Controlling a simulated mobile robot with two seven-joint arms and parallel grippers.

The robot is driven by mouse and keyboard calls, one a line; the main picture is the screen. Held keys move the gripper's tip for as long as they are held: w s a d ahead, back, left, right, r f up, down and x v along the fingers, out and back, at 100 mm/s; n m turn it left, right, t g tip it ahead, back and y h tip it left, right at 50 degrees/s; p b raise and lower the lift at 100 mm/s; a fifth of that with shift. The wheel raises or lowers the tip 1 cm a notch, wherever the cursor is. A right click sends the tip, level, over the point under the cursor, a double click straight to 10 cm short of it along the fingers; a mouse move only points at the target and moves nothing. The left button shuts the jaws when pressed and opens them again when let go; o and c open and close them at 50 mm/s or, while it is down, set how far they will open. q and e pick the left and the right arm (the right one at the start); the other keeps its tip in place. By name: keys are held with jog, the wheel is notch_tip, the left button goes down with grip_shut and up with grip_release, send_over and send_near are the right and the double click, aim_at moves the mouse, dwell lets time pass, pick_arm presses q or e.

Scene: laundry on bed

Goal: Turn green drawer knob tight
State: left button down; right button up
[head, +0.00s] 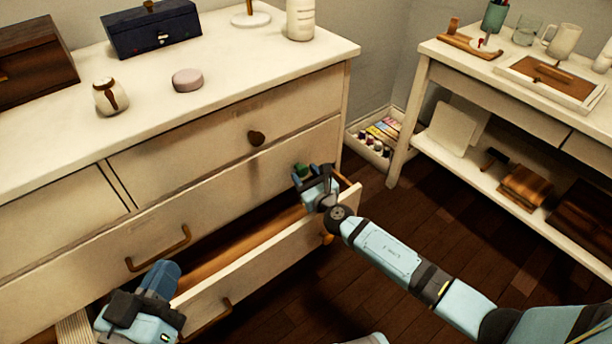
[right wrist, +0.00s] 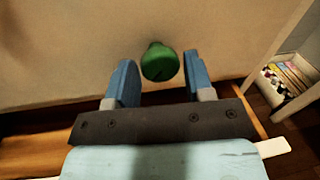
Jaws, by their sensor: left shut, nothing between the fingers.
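The green drawer knob (right wrist: 160,63) sticks out from a cream drawer front, and it shows small in the head view (head: 303,170). My right gripper (right wrist: 161,72) is open, with one blue finger on each side of the knob. Small gaps show between the knob and both fingers. In the head view my right gripper (head: 307,179) reaches over the open drawer (head: 283,258) to the drawer front behind it. My left gripper (head: 167,272) is shut and empty at the left part of the open drawer. Its body hides part of the drawer edge.
A brown knob (head: 256,138) is on the drawer front above, and a bar handle (head: 158,250) is at the left. The dresser top (head: 225,95) holds a dark blue box (head: 152,28), a jar and a pink disc. A side table (head: 470,70) stands at the right; dark floor lies between.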

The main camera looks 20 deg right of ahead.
jog(key=c, duration=0.5)
jog(key=shift+m, duration=0.3)
